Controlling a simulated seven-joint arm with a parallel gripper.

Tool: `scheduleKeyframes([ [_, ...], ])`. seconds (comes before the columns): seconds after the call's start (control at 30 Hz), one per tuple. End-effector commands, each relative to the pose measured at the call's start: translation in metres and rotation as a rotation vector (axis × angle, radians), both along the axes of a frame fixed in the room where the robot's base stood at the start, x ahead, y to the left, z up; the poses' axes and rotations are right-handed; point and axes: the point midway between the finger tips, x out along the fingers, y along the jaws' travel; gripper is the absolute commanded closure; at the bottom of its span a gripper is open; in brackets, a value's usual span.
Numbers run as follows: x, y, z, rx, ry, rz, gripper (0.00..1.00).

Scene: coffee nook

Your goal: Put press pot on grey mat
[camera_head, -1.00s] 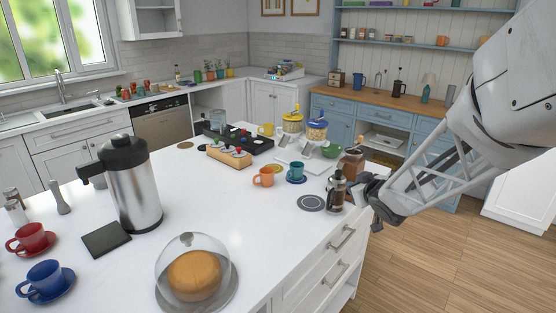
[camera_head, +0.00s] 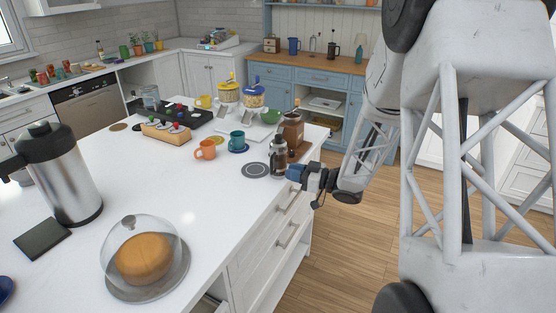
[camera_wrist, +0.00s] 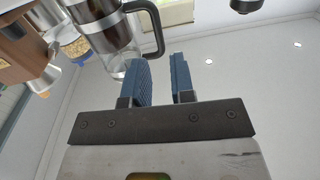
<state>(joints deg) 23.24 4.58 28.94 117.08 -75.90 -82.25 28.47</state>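The press pot (camera_head: 278,158), a clear glass cylinder with dark contents and a black handle, stands upright near the counter's right edge. In the wrist view the press pot (camera_wrist: 108,35) is at the upper left, its handle just beyond my fingertips. My gripper (camera_head: 297,173) is right of the pot, its blue fingers pointing at it. In the wrist view my gripper (camera_wrist: 160,60) is open with a narrow empty gap. A round grey mat (camera_head: 255,170) with a ring lies just left of the pot. A dark grey square mat (camera_head: 42,240) lies beside the big steel flask.
A brown-filled grinder (camera_head: 292,132) stands close behind the pot. Orange (camera_head: 205,150) and teal (camera_head: 237,140) cups are left of it. A glass-domed cake (camera_head: 145,258) and the steel flask (camera_head: 62,175) stand nearer. The counter's middle is clear.

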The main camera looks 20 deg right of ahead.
Motion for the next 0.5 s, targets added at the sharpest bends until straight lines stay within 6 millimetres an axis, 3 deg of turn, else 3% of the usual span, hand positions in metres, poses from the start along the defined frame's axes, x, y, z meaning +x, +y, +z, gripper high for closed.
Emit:
scheduleKeyframes([
  [0.5, 0.009, 0.011, 0.0, 0.0, 0.0, -0.001, 0.77],
])
